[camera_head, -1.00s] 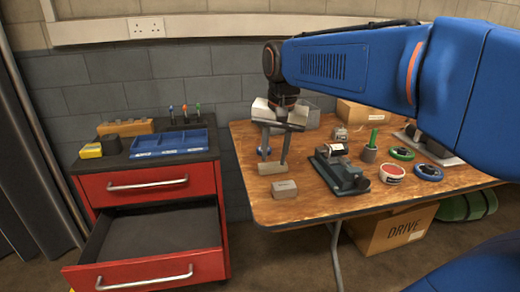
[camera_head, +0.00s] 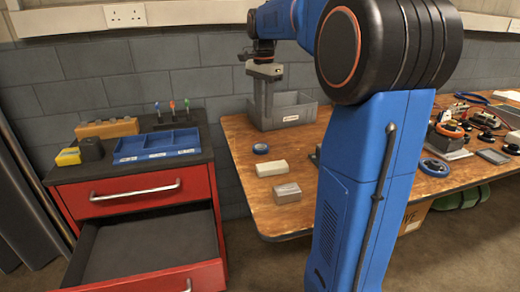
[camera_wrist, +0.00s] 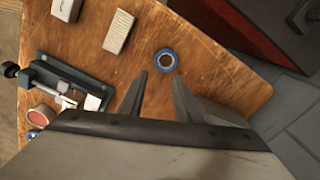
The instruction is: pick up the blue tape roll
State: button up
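The blue tape roll (camera_head: 261,148) lies flat on the wooden table, near its left edge. In the wrist view, the blue tape roll (camera_wrist: 166,60) lies just beyond the fingertips, roughly in line with the gap between them. My gripper (camera_wrist: 157,80) is open, with nothing between its fingers. In the head view, my gripper (camera_head: 264,122) points down behind the roll, in front of the grey bin. It appears above the table and apart from the roll.
A tan block (camera_head: 271,168) and a grey block (camera_head: 287,192) lie in front of the roll. The grey bin (camera_head: 302,112) stands at the back. A vise (camera_wrist: 70,80) is farther along the table. The red drawer cabinet (camera_head: 135,192) stands to the left, its lower drawer open.

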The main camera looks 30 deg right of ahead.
send_over(265, 149)
jog(key=f, duration=0.9)
jog(key=shift+w+a+f, duration=0.1)
jog(key=shift+w+a, duration=0.1)
jog(key=shift+w, duration=0.1)
jog(key=f, duration=0.4)
jog(key=shift+s+d, duration=0.1)
jog(key=shift+s, duration=0.2)
jog(key=shift+f, duration=0.6)
grip_shut()
